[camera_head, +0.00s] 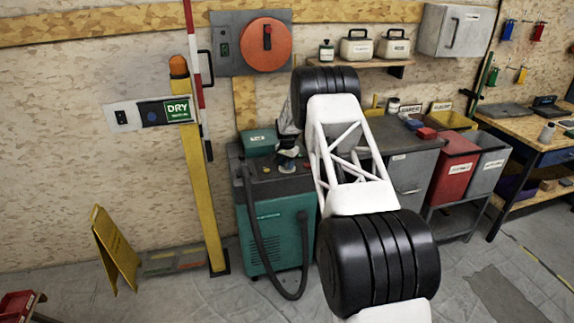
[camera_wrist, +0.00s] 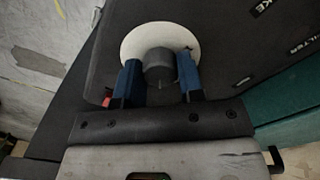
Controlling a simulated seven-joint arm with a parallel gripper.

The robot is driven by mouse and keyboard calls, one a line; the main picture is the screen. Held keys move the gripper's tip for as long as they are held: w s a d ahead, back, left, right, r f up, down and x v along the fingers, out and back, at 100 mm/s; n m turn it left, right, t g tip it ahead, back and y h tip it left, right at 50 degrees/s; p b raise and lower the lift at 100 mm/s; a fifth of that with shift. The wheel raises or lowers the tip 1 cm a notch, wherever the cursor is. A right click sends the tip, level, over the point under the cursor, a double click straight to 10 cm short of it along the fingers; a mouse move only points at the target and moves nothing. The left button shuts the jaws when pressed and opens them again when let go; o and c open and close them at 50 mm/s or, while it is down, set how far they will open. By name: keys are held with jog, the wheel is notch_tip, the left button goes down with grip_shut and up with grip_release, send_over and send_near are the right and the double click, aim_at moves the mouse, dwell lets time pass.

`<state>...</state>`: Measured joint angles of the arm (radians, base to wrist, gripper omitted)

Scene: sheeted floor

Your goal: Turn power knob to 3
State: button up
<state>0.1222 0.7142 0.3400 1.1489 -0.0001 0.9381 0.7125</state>
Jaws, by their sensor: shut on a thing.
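The power knob (camera_wrist: 158,66) is a dark round knob on a white disc (camera_wrist: 133,42) in the wrist view. The disc is set in the dark top panel of the teal machine (camera_head: 265,238). My gripper (camera_wrist: 159,77) has its two blue fingers on either side of the knob, shut on it. The dial's numbers cannot be read, so the knob's setting is unclear. In the head view, my gripper (camera_head: 288,163) is small and dark above the machine's panel, and the knob is hidden there.
A black hose (camera_head: 258,225) hangs down the machine's front. A teal box (camera_head: 259,141) sits at the back of its top. A yellow post (camera_head: 199,180) stands to the left. A grey cabinet (camera_head: 408,172) and a red bin (camera_head: 453,165) stand to the right.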

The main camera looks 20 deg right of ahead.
jog(key=shift+f, duration=0.1)
jog(key=o, duration=0.9)
jog(key=shift+r, duration=0.2)
jog(key=shift+r, duration=3.75)
jog(key=shift+s+r, duration=0.1)
